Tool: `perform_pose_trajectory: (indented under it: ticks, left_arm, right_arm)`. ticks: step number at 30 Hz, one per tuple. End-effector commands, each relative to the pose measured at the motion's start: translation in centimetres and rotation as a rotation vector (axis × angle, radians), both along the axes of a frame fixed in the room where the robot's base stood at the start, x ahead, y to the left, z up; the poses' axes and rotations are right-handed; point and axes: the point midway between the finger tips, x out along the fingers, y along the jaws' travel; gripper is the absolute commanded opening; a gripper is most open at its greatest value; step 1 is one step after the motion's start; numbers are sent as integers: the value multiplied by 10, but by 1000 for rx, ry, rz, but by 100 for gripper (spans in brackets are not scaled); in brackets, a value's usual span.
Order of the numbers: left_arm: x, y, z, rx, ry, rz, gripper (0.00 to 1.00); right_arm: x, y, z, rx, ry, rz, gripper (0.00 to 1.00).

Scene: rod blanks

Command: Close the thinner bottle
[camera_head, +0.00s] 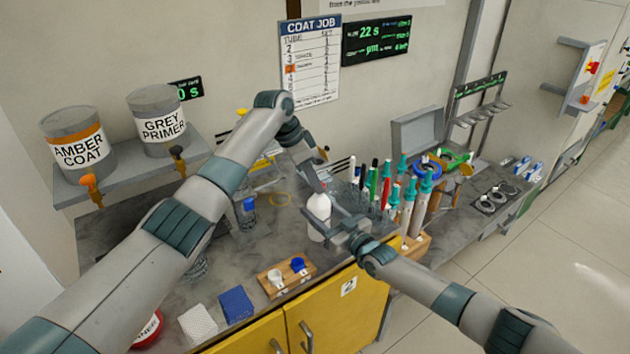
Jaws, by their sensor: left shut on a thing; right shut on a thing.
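A white bottle (318,211) with a rounded shoulder stands upright near the counter's front edge; no label on it is readable. My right gripper (333,230) is shut on its body from the right. My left gripper (320,190) reaches down from above and is shut at the bottle's top. The small thing in its fingers, likely a cap, is mostly hidden, so I cannot tell whether it is seated on the neck. A smaller bottle with a blue band (248,210) stands apart to the left.
A wooden block (286,279) holding a white piece and a blue piece lies in front on the counter. A blue box (236,304) and a white box (198,324) are at front left. Several tubes and pens crowd the right. Paint cans stand on a shelf (135,172).

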Motion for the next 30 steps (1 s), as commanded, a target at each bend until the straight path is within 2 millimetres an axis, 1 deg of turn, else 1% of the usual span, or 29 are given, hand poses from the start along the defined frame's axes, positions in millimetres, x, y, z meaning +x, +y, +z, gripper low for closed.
perform_pose_trajectory:
  ticks: [6, 9, 13, 21, 22, 23, 24, 30]
  left_arm:
    - [6, 1, 1, 0, 1, -234, 3]
    - [6, 2, 1, -2, -1, -309, 3]
    - [6, 2, 1, -4, -4, -354, 3]
    - [6, 2, 1, -4, -5, -357, 3]
    - [6, 2, 1, -4, -5, -357, 31]
    - [6, 2, 1, -4, -5, -357, 38]
    - [6, 2, 1, -4, -5, -357, 42]
    - [5, 1, 0, -4, -5, -357, 42]
  right_arm:
    - [0, 0, -1, -1, -1, 0, 0]
    - [0, 0, -1, -2, -1, 0, 0]
    - [-1, 0, -1, -1, -1, 1, 0]
    - [-1, 0, -1, -1, 1, 1, 0]
    - [-1, 0, -1, -1, 1, 1, 0]
    - [-1, 0, -1, -1, 1, 1, 0]
    - [-1, 0, -1, -1, 1, 1, 0]
    - [-1, 0, -1, -1, 1, 1, 0]
